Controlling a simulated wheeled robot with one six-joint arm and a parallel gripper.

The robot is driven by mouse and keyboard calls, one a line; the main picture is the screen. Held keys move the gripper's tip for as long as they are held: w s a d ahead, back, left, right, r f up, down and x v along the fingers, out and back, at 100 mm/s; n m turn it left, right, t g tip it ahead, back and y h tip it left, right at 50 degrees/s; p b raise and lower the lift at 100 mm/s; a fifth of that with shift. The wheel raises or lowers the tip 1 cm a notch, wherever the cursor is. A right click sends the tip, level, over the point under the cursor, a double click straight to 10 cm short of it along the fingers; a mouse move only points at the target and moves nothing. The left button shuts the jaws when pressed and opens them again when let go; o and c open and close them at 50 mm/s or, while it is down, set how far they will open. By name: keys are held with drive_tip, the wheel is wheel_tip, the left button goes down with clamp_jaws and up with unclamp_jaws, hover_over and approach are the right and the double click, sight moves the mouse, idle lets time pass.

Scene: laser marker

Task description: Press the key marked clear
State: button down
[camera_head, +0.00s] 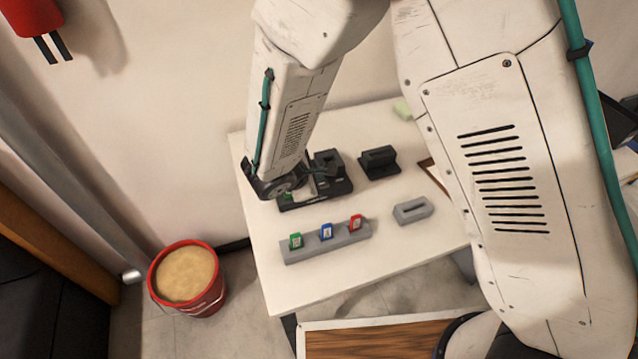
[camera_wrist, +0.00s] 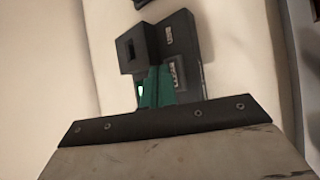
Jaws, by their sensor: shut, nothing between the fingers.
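The black laser marker (camera_head: 336,187) stands on the white table, partly hidden by my arm. In the wrist view its dark body (camera_wrist: 182,40) has a raised block with a square opening on the left. Two small pale-labelled keys show on its top, an upper key (camera_wrist: 168,35) and a lower key (camera_wrist: 175,72). Their lettering is too small to read surely. My gripper (camera_wrist: 158,70) is shut and empty, its teal fingers together over the marker, close beside the lower key. Contact cannot be told. In the head view my gripper (camera_head: 322,173) is over the marker.
A grey rack (camera_head: 330,243) holding green, blue and red tags stands in front of the marker. A black slotted holder (camera_head: 378,162) and a grey slotted block (camera_head: 411,210) stand to the right. A red bucket (camera_head: 187,278) is on the floor left.

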drive_tip(key=shift+r, duration=0.1)
drive_tip(key=shift+r, duration=2.4)
drive_tip(key=s+d+r+m+g+y, duration=0.5)
drive_tip(key=s+d+r+m, duration=1.4)
drive_tip(key=s+d+r, duration=0.4)
drive_tip(key=s, duration=0.3)
drive_tip(key=shift+s+d+g+y, duration=0.2)
drive_tip(key=shift+d+g+y, duration=0.1)
drive_tip(key=shift+d+g, duration=0.1)
